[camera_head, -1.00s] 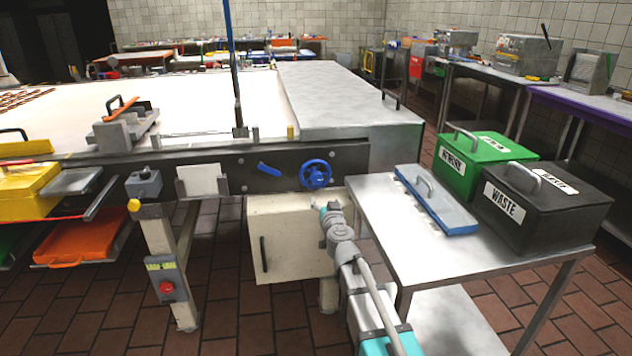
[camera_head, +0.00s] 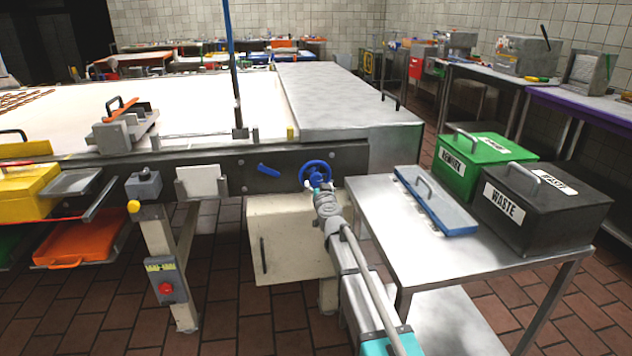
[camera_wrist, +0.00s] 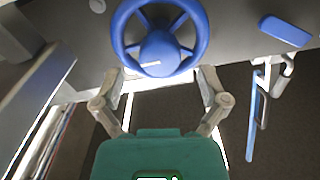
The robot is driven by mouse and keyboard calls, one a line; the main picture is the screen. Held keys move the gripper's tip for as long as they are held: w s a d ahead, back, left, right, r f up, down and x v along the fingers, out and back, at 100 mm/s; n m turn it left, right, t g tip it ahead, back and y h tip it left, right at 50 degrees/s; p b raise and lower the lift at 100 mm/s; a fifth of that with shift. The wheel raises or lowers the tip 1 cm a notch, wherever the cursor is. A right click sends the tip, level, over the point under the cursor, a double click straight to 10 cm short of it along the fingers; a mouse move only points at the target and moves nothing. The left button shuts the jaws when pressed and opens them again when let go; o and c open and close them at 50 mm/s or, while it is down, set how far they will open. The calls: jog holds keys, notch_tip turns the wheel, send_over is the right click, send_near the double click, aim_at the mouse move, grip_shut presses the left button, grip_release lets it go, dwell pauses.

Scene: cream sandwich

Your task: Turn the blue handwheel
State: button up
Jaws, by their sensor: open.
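The blue handwheel (camera_head: 316,172) is mounted on the dark side rail of the conveyor, left of the metal side table. In the wrist view the handwheel (camera_wrist: 160,38) shows its round rim, spokes and hub at the top centre. My gripper (camera_wrist: 160,80) is open, its two grey fingers spread on either side below the hub, near the lower rim. Nothing is between the fingers. In the head view my gripper (camera_head: 318,186) overlaps the lower part of the wheel, and whether it touches cannot be told.
A blue lever (camera_head: 268,169) sits on the rail left of the wheel; it also shows in the wrist view (camera_wrist: 285,31). A cream cabinet (camera_head: 285,250) stands below.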

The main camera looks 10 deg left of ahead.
aim_at(317, 181)
jog(key=shift+x, duration=1.6)
jog(key=c, duration=1)
jog(key=shift+a, duration=0.3)
jog(key=shift+c, duration=0.7)
jog(key=shift+d, duration=0.15)
jog(key=shift+d, duration=0.1)
jog(key=shift+m, duration=0.4)
